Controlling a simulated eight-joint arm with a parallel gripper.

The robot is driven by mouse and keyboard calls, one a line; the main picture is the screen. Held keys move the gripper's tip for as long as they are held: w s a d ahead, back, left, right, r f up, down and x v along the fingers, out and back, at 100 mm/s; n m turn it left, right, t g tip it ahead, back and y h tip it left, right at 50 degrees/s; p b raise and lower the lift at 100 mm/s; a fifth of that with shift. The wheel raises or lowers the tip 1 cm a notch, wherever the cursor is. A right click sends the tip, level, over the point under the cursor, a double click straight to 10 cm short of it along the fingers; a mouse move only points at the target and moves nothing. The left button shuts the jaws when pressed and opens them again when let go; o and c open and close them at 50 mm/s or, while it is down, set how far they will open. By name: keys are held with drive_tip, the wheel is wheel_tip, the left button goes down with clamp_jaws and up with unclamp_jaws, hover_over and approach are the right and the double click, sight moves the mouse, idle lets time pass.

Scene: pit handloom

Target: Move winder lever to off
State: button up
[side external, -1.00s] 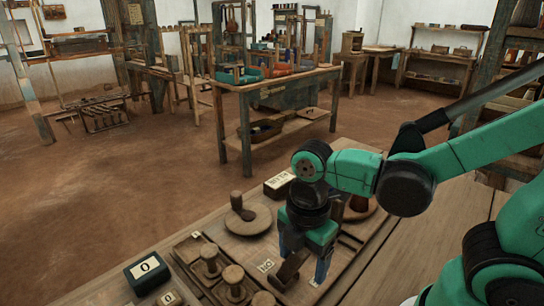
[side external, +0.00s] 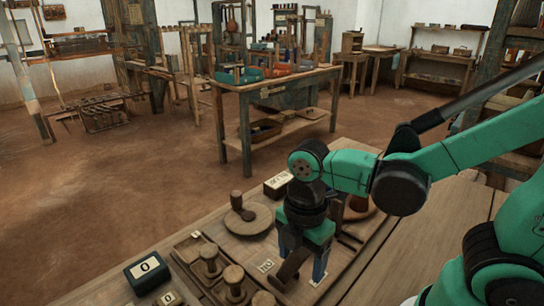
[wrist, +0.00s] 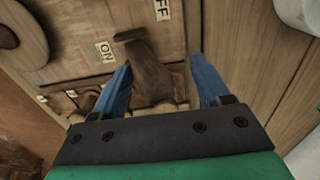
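The winder lever (wrist: 150,75) is a brown wooden lever with a short crossbar at its end, on a wooden panel. In the wrist view, its end lies near the ON label (wrist: 105,51); the OFF label (wrist: 162,9) is farther right at the top edge. My gripper (wrist: 161,64) is open, its two blue fingers on either side of the lever. A gap shows on the right; contact on the left is unclear. In the side view, my gripper (side external: 301,265) points down over the board, with the lever (side external: 289,268) between its fingers.
A round wooden disc with a knob (side external: 249,217) lies behind my gripper. Several wooden knobs (side external: 233,276) stand in a tray to its left. A small labelled block (side external: 278,185) stands behind.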

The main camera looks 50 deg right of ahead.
drive_tip(key=shift+r, duration=3.25)
drive_tip(key=m, duration=0.1)
drive_tip(key=m+t, duration=0.1)
drive_tip(key=shift+w+d+f+m, duration=0.15)
drive_tip(key=shift+w+d+m, duration=0.15)
drive_tip(key=shift+w+d, duration=0.05)
drive_tip(key=w+d+m+t, duration=0.3)
drive_tip(key=m+t, duration=0.3)
drive_tip(key=m, duration=0.9)
drive_tip(key=shift+w+d, duration=0.4)
drive_tip(key=shift+d, duration=0.5)
